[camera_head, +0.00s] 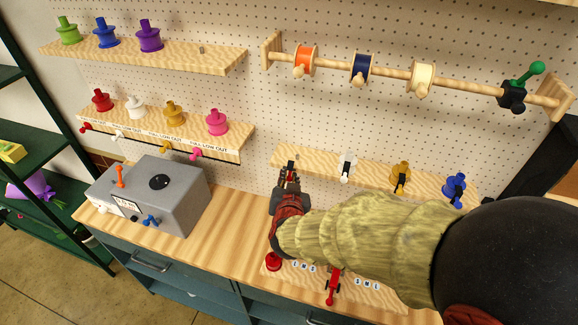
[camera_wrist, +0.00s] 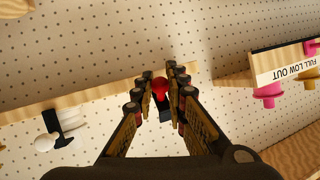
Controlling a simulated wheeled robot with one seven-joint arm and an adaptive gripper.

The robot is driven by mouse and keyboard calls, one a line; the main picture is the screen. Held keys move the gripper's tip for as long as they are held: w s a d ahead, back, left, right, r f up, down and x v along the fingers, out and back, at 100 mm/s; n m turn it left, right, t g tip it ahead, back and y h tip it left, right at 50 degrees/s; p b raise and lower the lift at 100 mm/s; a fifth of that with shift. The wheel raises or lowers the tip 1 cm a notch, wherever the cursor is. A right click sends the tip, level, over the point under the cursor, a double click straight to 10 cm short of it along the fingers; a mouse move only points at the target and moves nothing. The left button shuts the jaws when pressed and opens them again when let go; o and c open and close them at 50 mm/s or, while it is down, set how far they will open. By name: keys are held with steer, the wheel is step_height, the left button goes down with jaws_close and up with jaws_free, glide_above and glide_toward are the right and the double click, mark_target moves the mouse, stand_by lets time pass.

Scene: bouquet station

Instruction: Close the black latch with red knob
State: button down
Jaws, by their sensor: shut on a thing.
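The red knob (camera_wrist: 160,84) shows between my fingertips in the wrist view, with its black latch (camera_wrist: 166,114) just below it. In the head view my gripper (camera_head: 289,172) is at the left end of a small wooden wall shelf and hides most of this latch. In the wrist view my gripper (camera_wrist: 161,80) has its fingers on both sides of the knob and is shut on it. I cannot tell the latch's exact position behind the fingers.
White (camera_head: 347,165), yellow (camera_head: 401,174) and blue (camera_head: 454,187) latches line the same shelf (camera_head: 376,174) to the right. A grey box (camera_head: 152,196) stands on the bench (camera_head: 225,230) at left. A rod (camera_head: 390,74) with spools and a green-knobbed black latch (camera_head: 515,92) runs above.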

mark_target(292, 165)
steer(key=r+g+p, duration=0.1)
steer(key=p, duration=0.3)
steer(key=g+p, duration=0.2)
steer(key=p, duration=0.2)
steer(key=r+m+g+y+p, duration=0.1)
steer(key=p, duration=0.4)
steer(key=shift+w+d+r+g, duration=0.15)
steer(key=shift+w+r+g, duration=0.2)
steer(key=shift+g, duration=0.05)
steer(key=g+p, duration=0.1)
steer(key=p, duration=0.2)
steer(key=g+p, duration=0.1)
steer(key=p, duration=0.2)
steer(key=shift+w+d+r+g+y+p, duration=0.1)
steer(key=shift+w+r+g+y+p, duration=0.1)
steer(key=shift+w+g+y+p, duration=0.15)
steer(key=shift+m+g+y+p, duration=0.25)
steer(key=shift+m+g+p, duration=0.1)
steer(key=shift+p, duration=0.75)
steer(key=shift+w+f+p, duration=0.1)
steer(key=shift+p, duration=0.25)
steer(key=c, duration=2)
jaws_free()
steer(key=shift+w+g, duration=0.1)
steer(key=shift+g, duration=0.2)
steer(key=shift+c, duration=0.2)
steer(key=v, duration=1.2)
